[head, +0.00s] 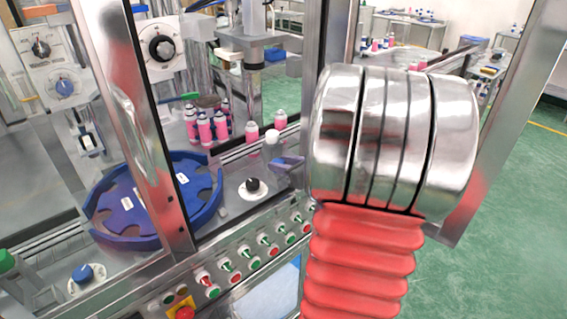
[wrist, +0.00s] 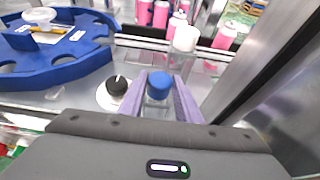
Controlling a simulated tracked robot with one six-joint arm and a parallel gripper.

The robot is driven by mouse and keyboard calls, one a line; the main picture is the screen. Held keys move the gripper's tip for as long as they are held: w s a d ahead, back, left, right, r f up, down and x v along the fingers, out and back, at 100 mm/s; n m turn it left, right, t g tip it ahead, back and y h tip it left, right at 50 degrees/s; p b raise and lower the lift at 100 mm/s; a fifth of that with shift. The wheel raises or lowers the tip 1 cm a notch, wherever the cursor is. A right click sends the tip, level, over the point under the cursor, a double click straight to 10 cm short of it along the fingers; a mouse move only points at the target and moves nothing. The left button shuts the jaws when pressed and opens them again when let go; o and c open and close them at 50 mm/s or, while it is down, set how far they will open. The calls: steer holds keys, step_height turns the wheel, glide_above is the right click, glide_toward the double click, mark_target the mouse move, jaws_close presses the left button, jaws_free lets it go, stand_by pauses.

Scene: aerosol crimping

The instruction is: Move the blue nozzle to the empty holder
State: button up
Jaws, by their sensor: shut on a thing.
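The blue nozzle (wrist: 160,80) has a round blue top over a clear body and stands upright in the wrist view. My gripper (wrist: 161,76) is shut on it, with one purple finger along each side. In the head view, my arm hides most of the gripper; only a bluish-purple part (head: 288,162) shows at its left edge. A white nozzle (wrist: 185,38) stands beyond the gripper, slightly right. It also shows in the head view (head: 272,137). I cannot clearly make out the empty holder.
A blue round indexing plate (wrist: 70,73) lies left of the gripper. A black knob (wrist: 117,86) on a white base sits just left of it. Pink cans (head: 205,132) stand behind. A metal frame post (wrist: 258,60) rises at the right.

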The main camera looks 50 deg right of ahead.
steer(key=shift+f, duration=0.25)
stand_by(0.3)
steer(key=o, duration=1.2)
steer(key=shift+o, duration=0.2)
steer(key=v, duration=1.3)
steer(key=shift+s, duration=0.4)
steer(key=shift+a+r, duration=0.1)
